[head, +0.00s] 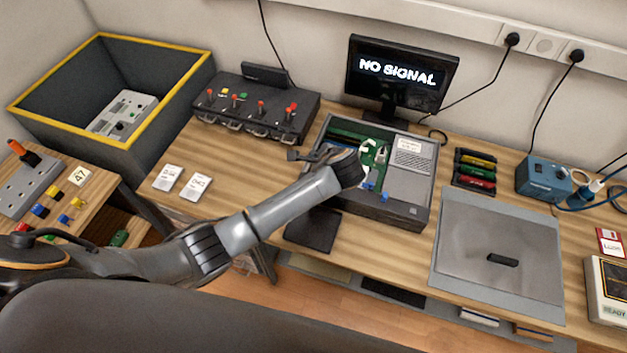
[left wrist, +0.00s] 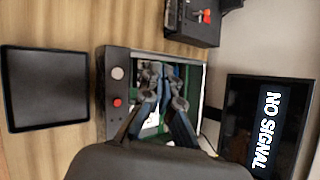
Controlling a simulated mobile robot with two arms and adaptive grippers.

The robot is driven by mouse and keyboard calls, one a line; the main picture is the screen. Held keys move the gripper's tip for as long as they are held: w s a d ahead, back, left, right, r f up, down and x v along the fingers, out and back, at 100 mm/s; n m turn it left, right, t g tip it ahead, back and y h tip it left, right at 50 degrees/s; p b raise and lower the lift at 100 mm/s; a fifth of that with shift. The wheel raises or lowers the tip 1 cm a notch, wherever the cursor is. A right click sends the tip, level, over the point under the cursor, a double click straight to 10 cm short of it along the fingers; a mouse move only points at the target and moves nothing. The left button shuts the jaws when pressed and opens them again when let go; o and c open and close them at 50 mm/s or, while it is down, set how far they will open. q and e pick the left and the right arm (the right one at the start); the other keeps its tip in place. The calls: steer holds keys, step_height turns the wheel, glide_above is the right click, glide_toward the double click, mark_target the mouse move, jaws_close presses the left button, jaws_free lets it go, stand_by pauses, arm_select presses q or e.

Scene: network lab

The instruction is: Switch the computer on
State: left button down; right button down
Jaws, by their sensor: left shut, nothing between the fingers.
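The computer (head: 405,212) is a dark grey case with its top off, showing a green board and a metal drive inside. In the left wrist view, its front panel (left wrist: 115,135) has a pale round button (left wrist: 117,73) and a red round button (left wrist: 117,103). The monitor (head: 401,73) behind it is lit and reads "NO SIGNAL". My left gripper (head: 305,155) is shut and empty above the left part of the open case; it also shows in the left wrist view (left wrist: 166,78). My arm hides part of the case. My right gripper is out of view.
A dark pad (head: 313,232) lies before the case. A black box with levers (head: 262,110) stands behind left. Right are colored modules (head: 474,170), the removed metal panel (head: 500,230) and a blue power box (head: 541,178). A yellow-rimmed bin (head: 150,125) stands left.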

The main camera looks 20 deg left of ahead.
arm_select(q)
steer(key=shift+f, duration=0.15)
step_height(320, 180, down, 6)
steer(key=b, duration=0.6)
steer(key=shift+f, duration=0.2)
steer(key=shift+f+b, duration=0.65)
steer(key=shift+f, duration=0.45)
steer(key=shift+f, duration=0.2)
steer(key=shift+f, duration=0.2)
